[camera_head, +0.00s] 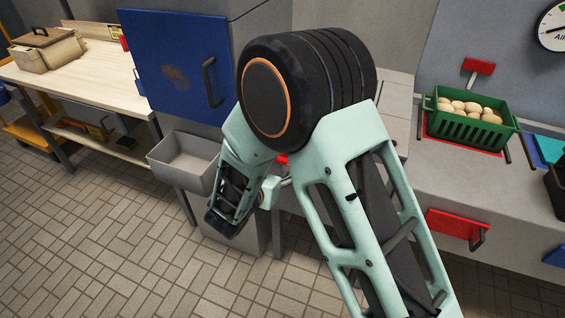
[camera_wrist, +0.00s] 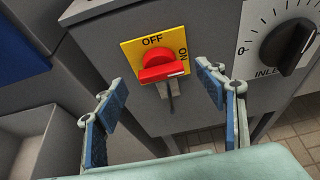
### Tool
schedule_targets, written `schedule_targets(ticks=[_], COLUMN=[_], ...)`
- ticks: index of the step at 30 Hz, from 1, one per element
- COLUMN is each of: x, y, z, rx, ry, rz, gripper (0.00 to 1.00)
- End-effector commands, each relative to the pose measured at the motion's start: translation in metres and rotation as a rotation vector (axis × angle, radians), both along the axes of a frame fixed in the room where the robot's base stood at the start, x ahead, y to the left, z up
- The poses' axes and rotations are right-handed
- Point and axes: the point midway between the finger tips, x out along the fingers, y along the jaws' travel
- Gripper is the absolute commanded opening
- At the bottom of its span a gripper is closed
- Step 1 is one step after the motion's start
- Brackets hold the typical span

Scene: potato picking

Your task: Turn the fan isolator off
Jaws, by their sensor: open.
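The fan isolator is a red rotary knob (camera_wrist: 160,68) on a yellow plate (camera_wrist: 128,50) fixed to a grey box, in the wrist view. The plate reads OFF at its top and ON at its right side. The knob's bar lies nearly level, its right end towards ON. My gripper (camera_wrist: 162,88) is open and empty, with one blue-padded finger to the left of the knob and one to the right, apparently apart from it. In the head view my arm hides most of the box and gripper; a small red patch shows behind the arm.
A black dial marked INLET (camera_wrist: 286,46) sits to the right of the isolator. A grey open bin (camera_head: 184,164) and a blue door (camera_head: 180,65) are to the left. A green crate (camera_head: 470,130) of potatoes stands on the right counter.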

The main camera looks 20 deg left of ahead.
Motion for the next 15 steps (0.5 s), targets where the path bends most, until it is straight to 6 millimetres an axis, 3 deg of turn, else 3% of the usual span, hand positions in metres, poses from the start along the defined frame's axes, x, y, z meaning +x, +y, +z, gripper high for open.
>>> schedule_targets(ticks=[6, 15], x=[0.022, 0.025], y=[-0.002, -0.002], z=[-0.009, -0.01], rx=[0.001, 0.001], ry=[0.0, 0.0], rz=[-0.001, 0.0], gripper=[0.65, 0.65])
